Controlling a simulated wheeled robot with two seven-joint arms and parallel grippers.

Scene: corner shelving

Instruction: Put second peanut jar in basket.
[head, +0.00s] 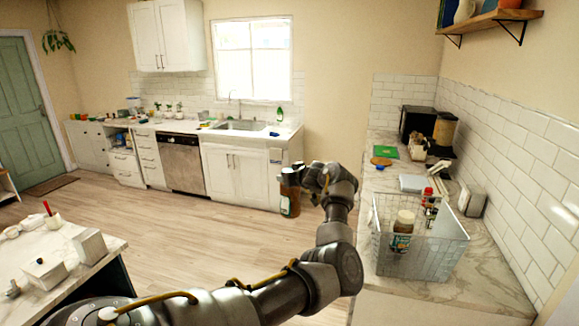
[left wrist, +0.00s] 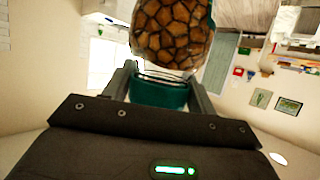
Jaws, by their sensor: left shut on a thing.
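A dark brown peanut jar (head: 289,196) is in my left gripper (head: 305,178), held in the air left of the counter in the head view. In the left wrist view the jar (left wrist: 172,35) shows a brown nut pattern, with a teal band (left wrist: 160,93) between the two fingers of the gripper (left wrist: 163,88). The wire basket (head: 440,258) stands on the right counter. Another jar (head: 402,232) with a pale lid and a green label stands inside it. My right gripper is in neither view.
A red-capped bottle (head: 427,194) shows at the basket's far side; I cannot tell if it is inside. The marble counter (head: 490,280) runs along the tiled wall. A white-topped island (head: 60,240) with boxes is at lower left. The wooden floor between is clear.

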